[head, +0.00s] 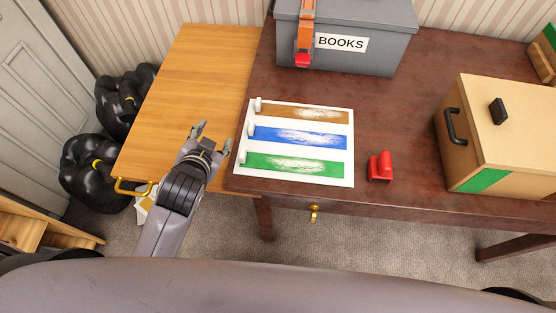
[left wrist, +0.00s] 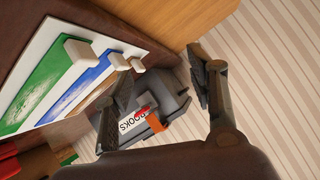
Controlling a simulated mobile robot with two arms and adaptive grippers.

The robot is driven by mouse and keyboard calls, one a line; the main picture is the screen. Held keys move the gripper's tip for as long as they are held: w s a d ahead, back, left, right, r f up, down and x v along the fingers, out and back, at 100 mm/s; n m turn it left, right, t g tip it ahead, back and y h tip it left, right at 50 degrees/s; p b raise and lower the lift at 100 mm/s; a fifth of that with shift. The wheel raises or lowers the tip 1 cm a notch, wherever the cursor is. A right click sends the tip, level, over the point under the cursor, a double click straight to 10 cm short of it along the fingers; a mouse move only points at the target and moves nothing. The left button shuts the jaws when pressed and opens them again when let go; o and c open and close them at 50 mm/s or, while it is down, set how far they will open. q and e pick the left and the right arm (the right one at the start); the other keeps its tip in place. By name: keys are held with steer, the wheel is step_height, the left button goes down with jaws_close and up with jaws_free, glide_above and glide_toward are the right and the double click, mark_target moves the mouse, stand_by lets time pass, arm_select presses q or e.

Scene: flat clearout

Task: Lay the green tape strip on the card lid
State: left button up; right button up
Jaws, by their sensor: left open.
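The green tape strip (head: 295,164) lies nearest the front on a white backing sheet (head: 349,178), below a blue strip (head: 300,138) and a brown strip (head: 305,113). Each has a pale tab at its left end; the green one's tab (head: 242,154) is at the sheet's left edge. The green strip also shows in the left wrist view (left wrist: 30,92). My left gripper (head: 213,137) is open and empty, just left of the sheet, apart from the tabs. The card lid (head: 525,125) tops a cardboard box at the right, with a black knob on it. My right gripper is out of view.
A red tape dispenser-like object (head: 380,167) stands between sheet and box. A grey BOOKS bin (head: 375,55) with an orange and red tool on it stands behind. A light wood leaf (head: 185,80) adjoins the dark table. Black bags (head: 95,170) sit on the floor at left.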

arm_select(q)
steer(key=w+d+r+m+t+h, duration=0.4)
steer(key=d+r+m+t, duration=0.1)
steer(key=r, duration=0.6)
steer(key=w+d+r+m+t+h, duration=0.3)
steer(key=w+d+r+m+t, duration=0.15)
steer(key=r, duration=0.65)
steer(key=s+d+r+m+g+h, duration=0.45)
steer(key=d+m+g+h, duration=0.3)
steer(key=m, duration=0.45)
steer(key=s+d+r+m+g+h, duration=0.3)
steer(key=s+d+m+g+h, duration=0.45)
steer(key=m, duration=0.55)
steer(key=m+g+y, duration=0.6)
steer(key=m+y, duration=0.9)
steer(key=y, duration=0.6)
glide_above(242, 152)
step_height(242, 152, down, 20)
steer(key=f, duration=0.5)
steer(key=f+p, duration=0.1)
steer(key=f, duration=0.5)
steer(key=shift+s+d+f, duration=0.2)
steer(key=shift+f, duration=0.05)
step_height(242, 152, down, 5)
steer(key=shift+w+a+r+p, duration=0.1)
steer(key=shift+a+r+p, duration=0.1)
steer(key=shift+p, duration=0.8)
steer(key=shift+f, duration=0.45)
